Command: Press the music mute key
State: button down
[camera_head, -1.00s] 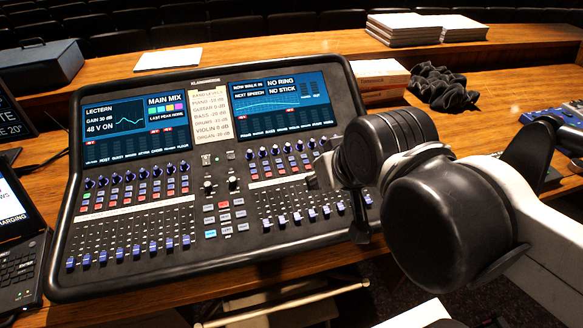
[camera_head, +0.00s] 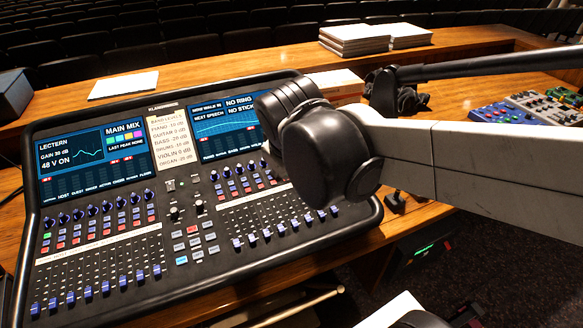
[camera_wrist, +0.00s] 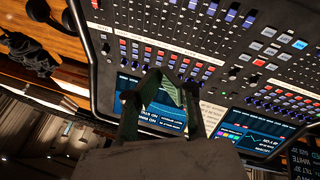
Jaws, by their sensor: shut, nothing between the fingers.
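The black mixing desk (camera_head: 155,215) has two fader banks with rows of small red, white and blue keys. Central keys (camera_head: 195,243) sit between the banks; they also show in the wrist view (camera_wrist: 284,45). I cannot read a music mute label on any key. The right bank's red keys (camera_wrist: 148,52) show in the wrist view. My gripper (camera_wrist: 168,77) is shut and empty, its dark green fingers in front of the right screen (camera_wrist: 160,108), beside the right bank's knobs. I cannot tell its height. In the head view my arm hides the gripper and part of the right bank.
A paper list (camera_head: 172,139) stands between the screens. A colourful device (camera_head: 510,112) is farther right.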

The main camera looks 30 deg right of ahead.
jog(key=w+d+f+n+g+h+p, duration=0.2)
jog(key=w+d+f+h, duration=0.1)
jog(key=w+d, duration=0.2)
jog(key=w+d+f+n+g+h+p, duration=0.2)
jog(key=w+d+f+n+h, duration=0.1)
jog(key=w+d, duration=0.3)
jog(key=shift+w+f+h, duration=0.2)
jog(key=shift+w+h, duration=0.3)
jog(key=shift+w, duration=0.55)
jog(key=shift+d+f, duration=0.1)
jog(key=f+b, duration=0.1)
jog(key=f, duration=0.1)
jog(key=f+b, duration=0.2)
jog(key=f, duration=0.1)
jog(key=w+f+b, duration=0.1)
jog(key=f+b, duration=0.1)
jog(key=shift+f, duration=0.4)
jog(key=shift+f+b, duration=0.35)
jog(key=shift+b, duration=0.2)
jog(key=shift+f, duration=0.1)
jog(key=shift+f+b, duration=0.35)
jog(key=shift+b, duration=0.2)
